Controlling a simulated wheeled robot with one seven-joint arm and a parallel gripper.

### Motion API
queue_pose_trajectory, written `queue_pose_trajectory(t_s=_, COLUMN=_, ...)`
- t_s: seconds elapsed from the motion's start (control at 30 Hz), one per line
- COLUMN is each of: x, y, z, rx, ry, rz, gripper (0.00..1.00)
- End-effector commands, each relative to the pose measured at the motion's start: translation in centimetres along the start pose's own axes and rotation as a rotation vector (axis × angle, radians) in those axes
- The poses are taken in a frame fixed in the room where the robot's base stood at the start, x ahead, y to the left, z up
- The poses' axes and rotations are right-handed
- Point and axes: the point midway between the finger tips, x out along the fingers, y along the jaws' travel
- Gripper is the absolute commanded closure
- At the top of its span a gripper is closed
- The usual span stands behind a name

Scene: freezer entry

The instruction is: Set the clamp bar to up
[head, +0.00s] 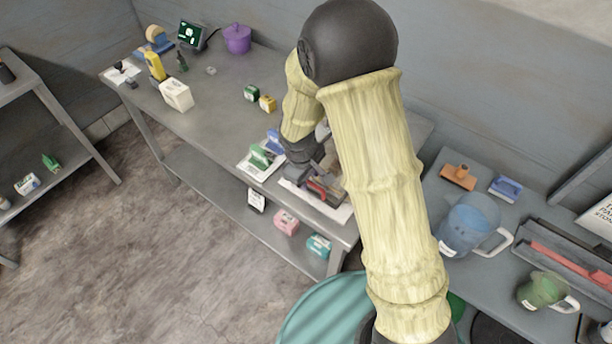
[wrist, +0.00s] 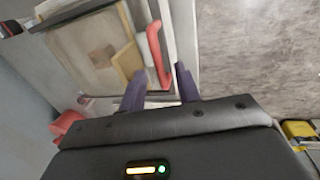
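A dark device (head: 333,194) with a red bar (head: 318,188), which looks like the clamp bar, sits on a white sheet near the right end of the long grey bench. In the wrist view the red bar (wrist: 155,50) runs along the side of a beige panel. My gripper (wrist: 160,72) is open, its two dark fingers apart, with the bar's near end showing between them. I cannot tell whether they touch it. In the head view my gripper (head: 305,170) is beside the device, its fingertips not clear. My arm hides part of the device.
Green and blue stamp-like items (head: 262,157) stand left of the device. Small green and yellow boxes (head: 259,98) are farther back. A right-hand table holds a blue jug (head: 468,225) and green mug (head: 541,290). Pink (head: 286,222) and teal boxes (head: 318,245) sit on the lower shelf.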

Motion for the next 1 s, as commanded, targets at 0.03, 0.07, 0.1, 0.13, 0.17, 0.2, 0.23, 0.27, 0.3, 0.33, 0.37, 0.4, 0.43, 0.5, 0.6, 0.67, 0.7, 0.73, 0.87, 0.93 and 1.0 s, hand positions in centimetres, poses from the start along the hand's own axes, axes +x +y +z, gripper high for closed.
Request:
queue_pose_trajectory(t_s=0.03, x=0.27, y=-0.01, z=0.01, rx=-0.001, ry=-0.001, rz=0.0, gripper=0.67)
queue_pose_trajectory(t_s=0.07, x=0.38, y=0.0, z=0.02, rx=-0.001, ry=-0.001, rz=0.0, gripper=0.67)
queue_pose_trajectory(t_s=0.1, x=0.46, y=0.0, z=0.02, rx=-0.001, ry=-0.001, rz=0.0, gripper=0.67)
queue_pose_trajectory(t_s=0.13, x=0.49, y=0.0, z=0.01, rx=0.0, ry=0.0, rz=0.0, gripper=0.67)
queue_pose_trajectory(t_s=0.17, x=0.49, y=0.01, z=0.01, rx=0.0, ry=0.0, rz=0.0, gripper=0.67)
queue_pose_trajectory(t_s=0.2, x=0.49, y=0.01, z=0.0, rx=0.0, ry=0.0, rz=0.0, gripper=0.67)
queue_pose_trajectory(t_s=0.23, x=0.48, y=0.01, z=0.0, rx=0.0, ry=0.0, rz=0.0, gripper=0.67)
queue_pose_trajectory(t_s=0.27, x=0.48, y=0.01, z=0.0, rx=0.0, ry=0.0, rz=0.0, gripper=0.67)
queue_pose_trajectory(t_s=0.3, x=0.47, y=0.01, z=0.0, rx=0.0, ry=0.0, rz=0.0, gripper=0.67)
queue_pose_trajectory(t_s=0.33, x=0.47, y=0.01, z=0.0, rx=0.0, ry=0.0, rz=0.0, gripper=0.67)
queue_pose_trajectory(t_s=0.37, x=0.46, y=0.01, z=0.0, rx=0.0, ry=0.0, rz=0.0, gripper=0.73)
queue_pose_trajectory(t_s=0.4, x=0.46, y=0.01, z=0.0, rx=0.0, ry=0.0, rz=0.0, gripper=0.81)
queue_pose_trajectory(t_s=0.43, x=0.46, y=0.01, z=0.0, rx=0.0, ry=0.0, rz=0.0, gripper=0.87)
queue_pose_trajectory(t_s=0.5, x=0.45, y=0.01, z=0.0, rx=0.0, ry=0.0, rz=0.0, gripper=1.0)
queue_pose_trajectory(t_s=0.6, x=0.44, y=0.02, z=0.0, rx=0.0, ry=0.0, rz=0.0, gripper=1.0)
queue_pose_trajectory(t_s=0.67, x=0.44, y=0.02, z=-0.01, rx=0.0, ry=0.0, rz=0.0, gripper=1.0)
queue_pose_trajectory(t_s=0.7, x=0.35, y=-0.36, z=-0.54, rx=0.0, ry=0.002, rz=0.0, gripper=1.0)
queue_pose_trajectory(t_s=0.73, x=0.35, y=-0.26, z=-0.41, rx=0.0, ry=0.002, rz=0.0, gripper=1.0)
queue_pose_trajectory(t_s=0.87, x=0.15, y=-0.16, z=-0.31, rx=-0.005, ry=0.004, rz=-0.005, gripper=1.0)
queue_pose_trajectory(t_s=0.93, x=-0.1, y=-0.15, z=-0.37, rx=-0.007, ry=0.006, rz=-0.012, gripper=1.0)
queue_pose_trajectory(t_s=1.0, x=-0.45, y=-0.12, z=-0.47, rx=-0.009, ry=0.007, rz=-0.022, gripper=1.0)
